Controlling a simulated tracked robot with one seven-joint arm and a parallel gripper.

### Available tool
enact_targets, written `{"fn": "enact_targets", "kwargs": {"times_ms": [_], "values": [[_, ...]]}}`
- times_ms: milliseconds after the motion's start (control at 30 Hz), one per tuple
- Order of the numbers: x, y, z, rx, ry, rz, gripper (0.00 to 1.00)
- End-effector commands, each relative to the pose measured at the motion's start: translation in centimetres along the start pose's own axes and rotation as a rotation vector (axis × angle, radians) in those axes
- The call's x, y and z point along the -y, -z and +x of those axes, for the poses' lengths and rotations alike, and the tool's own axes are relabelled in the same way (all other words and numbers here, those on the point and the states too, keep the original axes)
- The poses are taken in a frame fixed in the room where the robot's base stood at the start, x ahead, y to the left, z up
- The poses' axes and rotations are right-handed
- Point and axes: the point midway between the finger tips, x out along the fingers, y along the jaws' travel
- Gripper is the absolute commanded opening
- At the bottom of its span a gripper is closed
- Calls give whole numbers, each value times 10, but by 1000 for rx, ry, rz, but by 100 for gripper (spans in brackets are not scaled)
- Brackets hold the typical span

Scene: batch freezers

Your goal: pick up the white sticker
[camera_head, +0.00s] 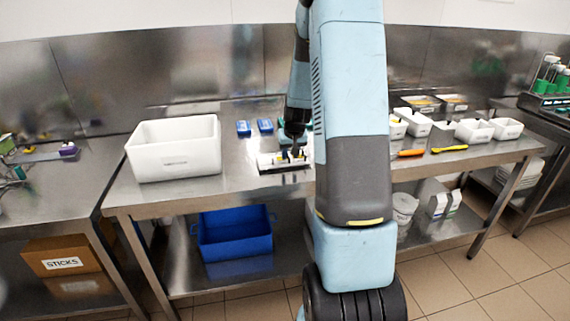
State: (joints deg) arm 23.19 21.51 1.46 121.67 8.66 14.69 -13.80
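I cannot make out a separate white sticker; anything that small is too fine to tell here. My gripper (293,153) points down at a small white and dark tray (268,167) on the steel table, left of my arm. Small yellow and dark items stand in or on this tray, close to the fingertips. The fingers are small and dark, so I cannot tell whether they are open or shut, or touching anything. My arm hides the table to the right of the tray.
A large white bin (175,166) stands left on the steel table (240,183). Blue boxes (243,128) lie behind the tray. White containers (473,131), an orange-handled tool (408,153) and a yellow one (449,149) lie right. A blue crate (234,245) sits on the lower shelf.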

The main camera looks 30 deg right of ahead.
Motion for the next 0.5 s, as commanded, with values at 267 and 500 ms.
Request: {"fn": "enact_targets", "kwargs": {"times_ms": [267,500], "values": [[-1,0,19,-1,0,1,34],[-1,1,19,-1,-1,1,31]]}}
